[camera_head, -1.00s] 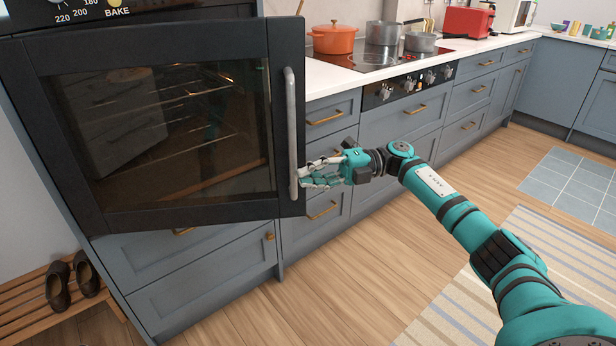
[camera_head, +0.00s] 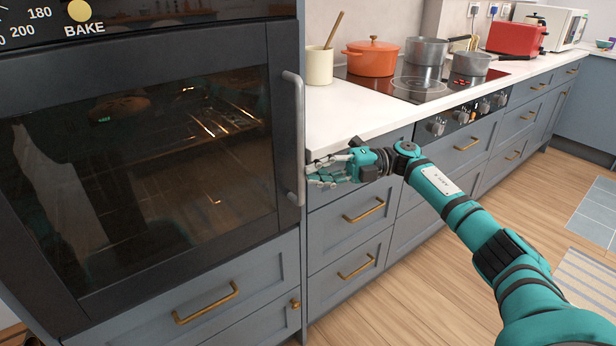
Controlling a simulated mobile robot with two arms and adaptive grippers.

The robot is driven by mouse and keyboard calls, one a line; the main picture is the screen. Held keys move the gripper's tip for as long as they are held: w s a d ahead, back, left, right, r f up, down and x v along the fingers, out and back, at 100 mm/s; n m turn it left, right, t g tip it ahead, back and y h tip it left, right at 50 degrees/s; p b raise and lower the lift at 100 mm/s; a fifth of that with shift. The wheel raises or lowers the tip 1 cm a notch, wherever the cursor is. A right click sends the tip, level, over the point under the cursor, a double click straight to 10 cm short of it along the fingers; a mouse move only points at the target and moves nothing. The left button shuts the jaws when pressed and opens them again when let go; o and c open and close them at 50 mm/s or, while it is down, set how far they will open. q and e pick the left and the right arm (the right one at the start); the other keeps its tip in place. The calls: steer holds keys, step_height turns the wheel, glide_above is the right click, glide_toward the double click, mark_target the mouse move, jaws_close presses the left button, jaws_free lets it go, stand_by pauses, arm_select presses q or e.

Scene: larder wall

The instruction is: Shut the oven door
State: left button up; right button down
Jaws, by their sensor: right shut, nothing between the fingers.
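The oven door (camera_head: 140,190) has a dark frame and a large glass pane and fills the left of the view. It appears to lie flush in the tall cabinet, with no gap that I can see. Its grey vertical handle (camera_head: 297,135) is on its right edge. My right gripper (camera_head: 318,173) is shut and empty just right of the lower end of the handle, in front of the counter's edge. I cannot tell whether it touches the handle. My left gripper is not in view.
A white counter (camera_head: 345,118) runs right with a cream utensil pot (camera_head: 319,67), an orange pot (camera_head: 372,58) and grey pans (camera_head: 427,51) by the hob. Drawers (camera_head: 362,210) with brass handles lie below.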

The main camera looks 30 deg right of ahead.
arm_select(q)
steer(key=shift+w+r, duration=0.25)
arm_select(e)
steer(key=shift+w, duration=0.4)
steer(key=shift+d, duration=0.1)
steer(key=v, duration=1.2)
